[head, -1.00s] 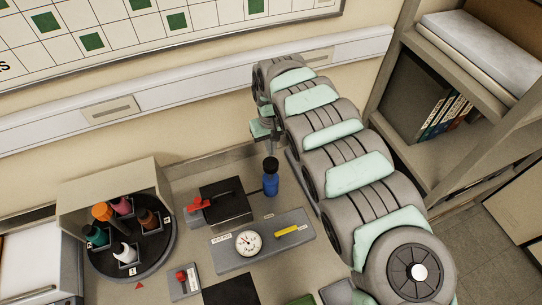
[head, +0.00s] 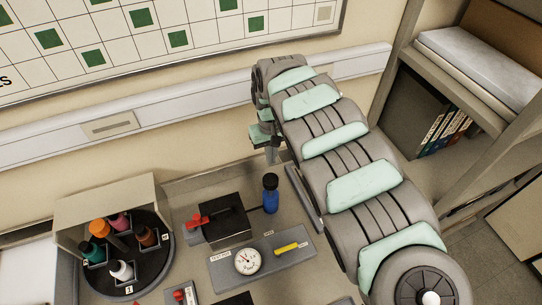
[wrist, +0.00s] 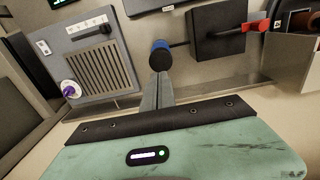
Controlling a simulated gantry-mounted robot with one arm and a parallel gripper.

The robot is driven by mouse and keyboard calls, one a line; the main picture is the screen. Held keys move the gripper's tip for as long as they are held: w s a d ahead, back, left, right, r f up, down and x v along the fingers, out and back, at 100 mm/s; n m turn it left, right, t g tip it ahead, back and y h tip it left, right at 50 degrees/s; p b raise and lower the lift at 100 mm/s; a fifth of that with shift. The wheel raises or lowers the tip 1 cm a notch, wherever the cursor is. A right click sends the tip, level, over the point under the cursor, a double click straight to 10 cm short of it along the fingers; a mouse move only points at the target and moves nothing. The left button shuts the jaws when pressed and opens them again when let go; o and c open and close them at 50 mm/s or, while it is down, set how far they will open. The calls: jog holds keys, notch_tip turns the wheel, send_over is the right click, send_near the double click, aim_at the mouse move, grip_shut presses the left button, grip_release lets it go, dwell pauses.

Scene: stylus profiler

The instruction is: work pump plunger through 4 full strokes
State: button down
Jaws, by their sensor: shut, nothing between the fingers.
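The pump (head: 271,201) is a small blue cylinder with a dark round plunger knob (head: 270,180) on top. It stands upright at the right of the black box in the head view. In the wrist view the blue pump (wrist: 161,61) with its dark top lies just beyond my fingertips. Whether the fingertips touch the pump I cannot tell.
A black box (head: 226,228) with a red lever (head: 198,221) joins the pump by a thin line. In front lies a grey panel with a dial gauge (head: 247,261) and yellow handle (head: 287,248). A carousel (head: 158,269) of bottles stands left. The wrist view shows a grilled unit (wrist: 93,70).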

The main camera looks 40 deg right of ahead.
notch_tip(320, 180, up, 5)
jog(key=b, duration=0.4)
send_over(271, 180)
jog(key=shift+w+r, duration=0.1)
jog(key=shift+r, duration=0.05)
dwell(0.4)
notch_tip(271, 180, down, 12)
jog(key=shift+f+p, duration=0.2)
jog(key=shift+p, duration=0.8)
jog(key=shift+f, duration=0.8)
jog(key=shift+f, duration=0.1)
